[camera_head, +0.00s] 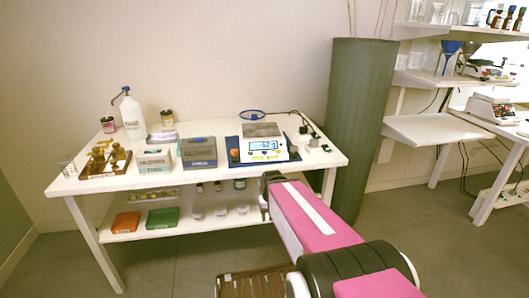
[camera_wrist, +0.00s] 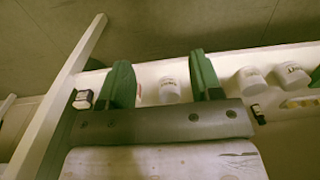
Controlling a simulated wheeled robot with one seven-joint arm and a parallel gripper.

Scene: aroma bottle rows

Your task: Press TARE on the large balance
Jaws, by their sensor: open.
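A balance (camera_head: 262,149) with a lit display and a metal pan stands on a blue mat on the white table's right half. Its buttons are too small to read. My gripper (camera_wrist: 160,72) shows two green fingers spread apart with nothing held between them. In the head view the arm's end is low in front of the table's front edge, below the balance and apart from it; the fingers are hard to make out there. The balance does not show in the wrist view. Another balance-like device (camera_head: 493,110) stands on the bench at right.
A grey box (camera_head: 198,158) and a lighter box (camera_head: 154,168) stand left of the balance. A white pump bottle (camera_head: 131,117) is at the back left. White jars (camera_wrist: 170,91) stand on the lower shelf. A tall green planter (camera_head: 360,120) stands right of the table.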

